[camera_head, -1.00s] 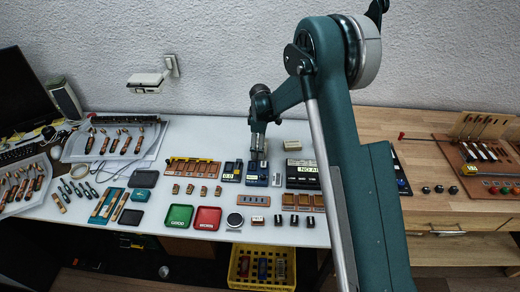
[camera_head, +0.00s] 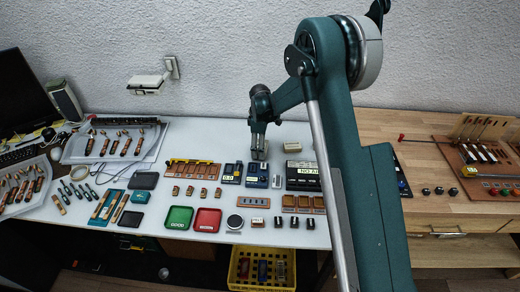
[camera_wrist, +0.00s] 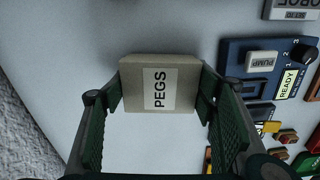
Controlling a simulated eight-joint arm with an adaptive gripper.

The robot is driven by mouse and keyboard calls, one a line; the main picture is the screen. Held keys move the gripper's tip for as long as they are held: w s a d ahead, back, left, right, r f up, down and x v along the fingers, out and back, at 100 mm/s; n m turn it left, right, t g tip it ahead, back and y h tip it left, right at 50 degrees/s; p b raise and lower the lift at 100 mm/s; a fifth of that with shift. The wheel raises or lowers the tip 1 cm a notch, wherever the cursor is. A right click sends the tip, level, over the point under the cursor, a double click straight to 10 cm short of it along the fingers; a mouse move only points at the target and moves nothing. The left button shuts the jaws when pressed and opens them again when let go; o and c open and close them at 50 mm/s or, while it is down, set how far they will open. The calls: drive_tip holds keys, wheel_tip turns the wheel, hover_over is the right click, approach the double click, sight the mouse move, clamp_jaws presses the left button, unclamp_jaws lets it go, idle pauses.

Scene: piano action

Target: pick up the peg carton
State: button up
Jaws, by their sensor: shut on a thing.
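The peg carton (camera_wrist: 160,84) is a small beige box with a white label reading PEGS. In the wrist view it sits between the two green fingers of my gripper (camera_wrist: 160,98), one finger against each side. In the head view my gripper (camera_head: 259,155) is over the back part of the white table, just behind the blue pump device. There the carton is largely hidden by the fingers, and I cannot tell how far it is above the table.
A blue pump device (camera_wrist: 267,68) lies close to the carton. Another beige box (camera_head: 292,148) stands to the right of my gripper, near a black labelled unit (camera_head: 302,175). Green (camera_head: 179,218) and red (camera_head: 208,220) trays lie nearer the front.

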wheel_tip(320, 180, up, 9)
drive_tip(key=shift+r+p, duration=0.2)
drive_tip(key=shift+p, duration=0.55)
